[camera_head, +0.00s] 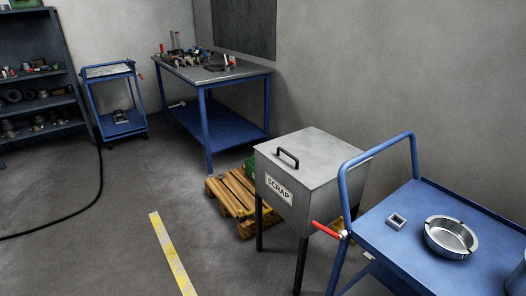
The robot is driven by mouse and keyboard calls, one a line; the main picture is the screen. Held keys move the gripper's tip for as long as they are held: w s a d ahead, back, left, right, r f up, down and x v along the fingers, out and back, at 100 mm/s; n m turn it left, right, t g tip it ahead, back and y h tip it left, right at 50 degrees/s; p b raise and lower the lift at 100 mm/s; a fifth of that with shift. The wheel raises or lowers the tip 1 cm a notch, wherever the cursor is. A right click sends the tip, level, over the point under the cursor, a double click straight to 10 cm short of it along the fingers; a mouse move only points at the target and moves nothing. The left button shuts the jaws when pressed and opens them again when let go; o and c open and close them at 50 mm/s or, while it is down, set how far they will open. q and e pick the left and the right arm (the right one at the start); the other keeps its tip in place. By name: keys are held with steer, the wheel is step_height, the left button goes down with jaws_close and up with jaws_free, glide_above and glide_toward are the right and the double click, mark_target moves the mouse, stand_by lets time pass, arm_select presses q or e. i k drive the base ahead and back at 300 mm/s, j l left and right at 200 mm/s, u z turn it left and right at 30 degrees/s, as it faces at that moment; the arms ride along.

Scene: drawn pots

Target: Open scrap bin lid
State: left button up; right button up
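The scrap bin (285,215) is a grey metal box on dark legs, standing right of centre with a white "SCRAP" label (279,189) on its front. Its flat grey lid (320,160) lies closed on top. A dark bar handle (286,158) stands up from the lid near its left front side. The bin's right side is partly hidden behind a blue cart. Neither of my grippers shows in the head view.
A wooden pallet (232,197) lies behind the bin. A blue workbench (212,75) stands farther back. Floor at left is mostly clear.

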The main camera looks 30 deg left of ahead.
mark_target(311, 156)
steer(key=u, duration=0.5)
steer(key=i+j+u, duration=0.1)
steer(key=i+j, duration=0.6)
steer(key=i, duration=0.15)
